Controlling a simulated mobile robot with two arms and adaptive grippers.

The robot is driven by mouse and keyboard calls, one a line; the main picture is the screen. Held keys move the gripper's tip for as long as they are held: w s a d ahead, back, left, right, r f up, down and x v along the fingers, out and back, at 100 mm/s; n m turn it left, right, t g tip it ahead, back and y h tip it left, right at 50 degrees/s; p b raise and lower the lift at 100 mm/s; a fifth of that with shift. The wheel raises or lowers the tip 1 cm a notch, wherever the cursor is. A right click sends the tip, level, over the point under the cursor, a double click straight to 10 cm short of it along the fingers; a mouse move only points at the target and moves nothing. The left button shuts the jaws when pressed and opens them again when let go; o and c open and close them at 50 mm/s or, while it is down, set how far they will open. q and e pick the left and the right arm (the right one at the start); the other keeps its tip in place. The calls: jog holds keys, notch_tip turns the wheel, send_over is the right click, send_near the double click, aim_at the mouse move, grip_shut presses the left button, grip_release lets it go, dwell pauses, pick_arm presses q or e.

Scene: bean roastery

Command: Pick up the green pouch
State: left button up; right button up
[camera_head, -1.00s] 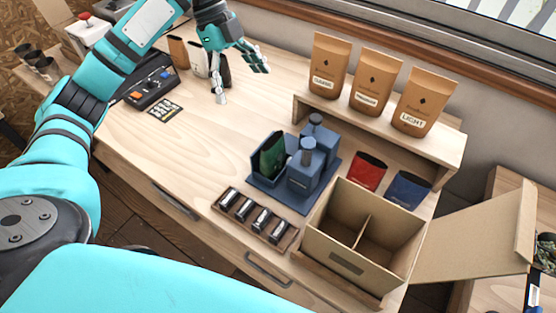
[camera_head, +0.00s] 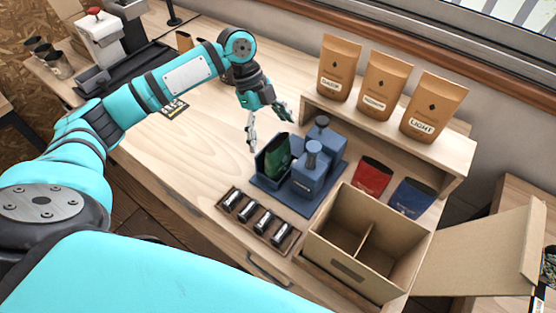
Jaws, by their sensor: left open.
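The green pouch (camera_head: 277,155) stands in a blue holder (camera_head: 270,172) on a blue tray (camera_head: 307,209), beside blue bottles. My left gripper (camera_head: 270,133) is open and empty. In the picture it is just above and behind the pouch, with one finger to the left of it and the other to the right. I cannot tell the exact gap, but the gripper does not hold the pouch. My right gripper is not in view.
A wooden rack (camera_head: 251,231) of small dark items lies in front. An open cardboard box (camera_head: 345,267) stands front right. Brown pouches (camera_head: 386,86) stand on a shelf (camera_head: 447,146). The table's left middle is clear.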

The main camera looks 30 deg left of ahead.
aim_at(277, 143)
pick_arm(q)
jog(key=shift+d+f, duration=0.15)
jog(key=shift+f, duration=0.1)
jog(key=p+x, duration=0.2)
jog(key=x, duration=0.1)
jog(key=shift+d+f, duration=0.15)
jog(key=shift+f, duration=0.15)
jog(key=shift+w+d+f, duration=0.1)
jog(key=shift+d+f, duration=0.05)
jog(key=shift+f, duration=0.35)
jog(key=c, duration=0.6)
jog(key=shift+c, duration=0.4)
